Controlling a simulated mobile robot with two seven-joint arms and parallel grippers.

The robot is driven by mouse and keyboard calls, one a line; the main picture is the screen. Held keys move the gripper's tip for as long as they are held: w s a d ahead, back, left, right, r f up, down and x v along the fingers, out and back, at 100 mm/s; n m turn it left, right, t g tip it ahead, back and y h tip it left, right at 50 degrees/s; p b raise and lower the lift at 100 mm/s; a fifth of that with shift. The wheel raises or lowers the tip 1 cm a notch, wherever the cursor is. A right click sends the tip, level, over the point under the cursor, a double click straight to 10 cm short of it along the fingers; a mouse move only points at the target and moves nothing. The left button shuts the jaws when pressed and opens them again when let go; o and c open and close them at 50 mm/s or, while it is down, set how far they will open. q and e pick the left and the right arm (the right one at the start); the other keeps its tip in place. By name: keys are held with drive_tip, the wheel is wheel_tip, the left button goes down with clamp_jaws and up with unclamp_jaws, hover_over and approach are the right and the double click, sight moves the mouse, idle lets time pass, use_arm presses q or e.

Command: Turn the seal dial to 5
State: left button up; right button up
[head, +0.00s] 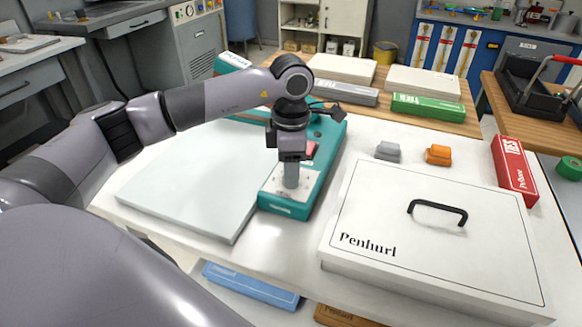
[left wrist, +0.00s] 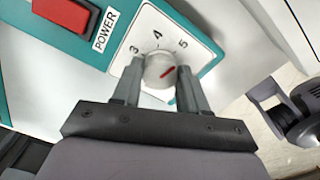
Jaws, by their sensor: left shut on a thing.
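The teal sealer (head: 327,139) stands on the white table, with a red power switch (left wrist: 66,12) and a white dial plate (head: 277,188). The round white seal dial (left wrist: 158,72) sits on that plate, which shows 3, 4 and 5 in the left wrist view. My left gripper (head: 291,175) reaches down from above and is shut on the dial (left wrist: 156,86), one finger on each side. In the head view the gripper hides the dial. My right gripper is out of view.
A white board (head: 178,185) lies left of the sealer. A white case with a black handle (head: 370,232) is at the right front. A grey block (head: 388,152), an orange block (head: 438,154) and a red box (head: 515,168) stand behind it.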

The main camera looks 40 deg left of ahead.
use_arm(q)
drive_tip(key=shift+r, duration=0.1)
drive_tip(key=o, duration=1.1)
drive_tip(key=shift+c, duration=0.2)
drive_tip(key=shift+r, duration=3.55)
